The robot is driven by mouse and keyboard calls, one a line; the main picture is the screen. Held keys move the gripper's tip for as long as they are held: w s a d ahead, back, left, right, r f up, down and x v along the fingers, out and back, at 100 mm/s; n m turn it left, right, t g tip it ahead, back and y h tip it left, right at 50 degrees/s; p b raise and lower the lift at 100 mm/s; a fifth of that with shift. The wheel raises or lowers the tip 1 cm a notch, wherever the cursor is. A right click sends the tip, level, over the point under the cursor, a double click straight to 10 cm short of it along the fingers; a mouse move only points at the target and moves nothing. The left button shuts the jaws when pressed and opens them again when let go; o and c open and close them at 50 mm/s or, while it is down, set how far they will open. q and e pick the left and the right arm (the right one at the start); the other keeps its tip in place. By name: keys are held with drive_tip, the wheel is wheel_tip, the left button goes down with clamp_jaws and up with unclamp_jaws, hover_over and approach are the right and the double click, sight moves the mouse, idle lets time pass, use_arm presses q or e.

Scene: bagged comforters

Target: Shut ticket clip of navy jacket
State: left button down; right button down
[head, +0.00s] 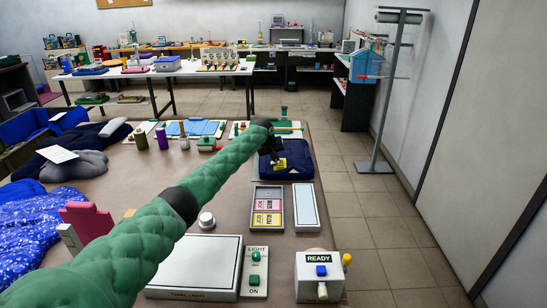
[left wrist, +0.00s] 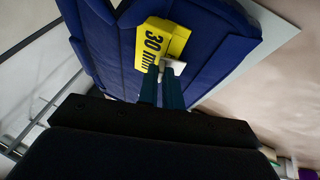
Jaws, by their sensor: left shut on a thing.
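The folded navy jacket (head: 296,160) lies at the far right end of the table, on a pale board. In the left wrist view the jacket's navy cloth (left wrist: 225,45) fills the top. A yellow ticket (left wrist: 155,42) marked "30 mm" lies against it. A small pale clip (left wrist: 176,66) sits at the ticket's lower edge. The gripper's fingertips (left wrist: 161,72) are closed at this clip and seem to pinch it; its exact state is partly hidden. My right gripper is out of view.
A tray (head: 256,198) with pink and yellow cards stands nearer, beside a pale panel (head: 306,207). A light pad (head: 197,262), a switch box (head: 254,270) and a "READY" box (head: 320,277) line the near edge. Blue patterned bedding (head: 38,225) lies left.

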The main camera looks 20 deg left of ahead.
use_arm(q)
drive_tip(key=shift+w+d+f+g+y, duration=0.15)
drive_tip(key=shift+d+g+y, duration=0.3)
drive_tip(key=shift+y, duration=0.45)
drive_tip(key=shift+d+f+m+y+b, duration=0.15)
drive_tip(key=shift+m+y+b, duration=0.15)
drive_tip(key=shift+y+b, duration=0.25)
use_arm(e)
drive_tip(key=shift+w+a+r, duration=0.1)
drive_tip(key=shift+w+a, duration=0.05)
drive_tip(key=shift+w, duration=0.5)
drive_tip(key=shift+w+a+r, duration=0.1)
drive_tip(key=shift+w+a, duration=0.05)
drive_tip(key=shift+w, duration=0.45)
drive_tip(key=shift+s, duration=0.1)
use_arm(q)
drive_tip(key=c, duration=1.6)
unclamp_jaws()
drive_tip(key=shift+o, duration=0.2)
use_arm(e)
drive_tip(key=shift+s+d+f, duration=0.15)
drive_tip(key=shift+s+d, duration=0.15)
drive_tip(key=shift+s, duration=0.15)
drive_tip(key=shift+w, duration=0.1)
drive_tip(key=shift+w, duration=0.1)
